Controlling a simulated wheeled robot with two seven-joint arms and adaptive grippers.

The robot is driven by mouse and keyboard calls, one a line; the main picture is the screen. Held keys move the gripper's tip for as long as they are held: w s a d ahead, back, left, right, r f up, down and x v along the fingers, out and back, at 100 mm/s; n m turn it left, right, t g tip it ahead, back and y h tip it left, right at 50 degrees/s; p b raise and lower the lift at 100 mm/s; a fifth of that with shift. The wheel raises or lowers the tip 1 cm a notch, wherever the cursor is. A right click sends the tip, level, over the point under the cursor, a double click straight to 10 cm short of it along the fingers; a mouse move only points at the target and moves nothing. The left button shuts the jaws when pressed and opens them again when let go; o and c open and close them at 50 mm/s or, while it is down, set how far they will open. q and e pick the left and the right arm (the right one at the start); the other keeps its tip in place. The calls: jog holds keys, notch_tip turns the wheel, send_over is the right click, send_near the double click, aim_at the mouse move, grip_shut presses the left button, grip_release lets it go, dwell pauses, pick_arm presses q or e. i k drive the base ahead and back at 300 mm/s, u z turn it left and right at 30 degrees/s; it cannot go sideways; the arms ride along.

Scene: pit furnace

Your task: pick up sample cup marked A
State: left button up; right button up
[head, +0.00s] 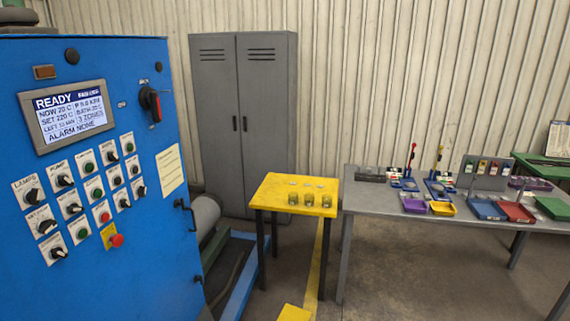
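Three small, clear sample cups stand in a row near the front of a yellow table (275,187): a left cup (293,199), a middle cup (308,200) and a right cup (326,200). Small pale spots lie on the tabletop behind them. The cups' letters are too small to read, so I cannot tell which is marked A. Neither of my grippers is in view.
A blue control cabinet (90,240) with a lit screen (70,115) fills the left side. A grey locker (245,110) stands behind the yellow table. A grey bench (385,202) with coloured trays is close on its right. Bare floor shows in front of the bench.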

aim_at(327, 200)
jog(key=i, duration=3.5)
jog(key=z, duration=0.05)
